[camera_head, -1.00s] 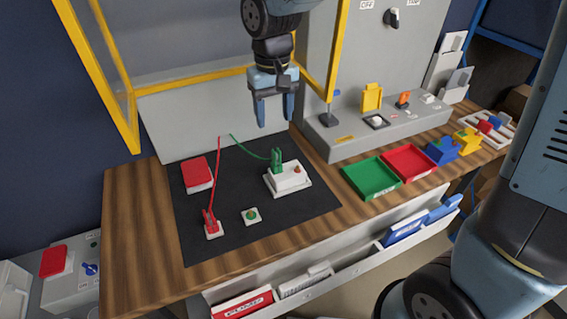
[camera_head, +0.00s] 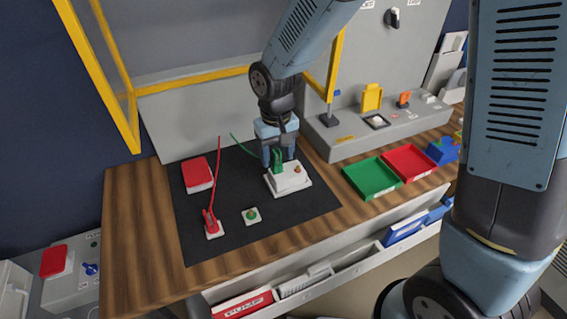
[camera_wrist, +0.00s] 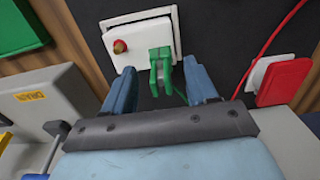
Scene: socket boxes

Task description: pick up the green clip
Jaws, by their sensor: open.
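The green clip (camera_head: 278,158) stands upright on a white socket box (camera_head: 289,180) on the black mat, with a green wire running from it to the upper left. In the wrist view the green clip (camera_wrist: 160,66) shows between and just beyond my fingertips, on the white box (camera_wrist: 140,37) beside a red knob. My gripper (camera_head: 279,158) is open and low over the box, its fingers around or just behind the clip. In the wrist view my gripper (camera_wrist: 160,82) has one finger on each side of the clip, and I see no clear contact.
A red clip (camera_head: 210,221) with a red wire stands on a small white base. A red-topped box (camera_head: 197,173) and a small plate with a green button (camera_head: 251,216) are on the mat. Green (camera_head: 371,192) and red (camera_head: 407,176) trays lie to the right.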

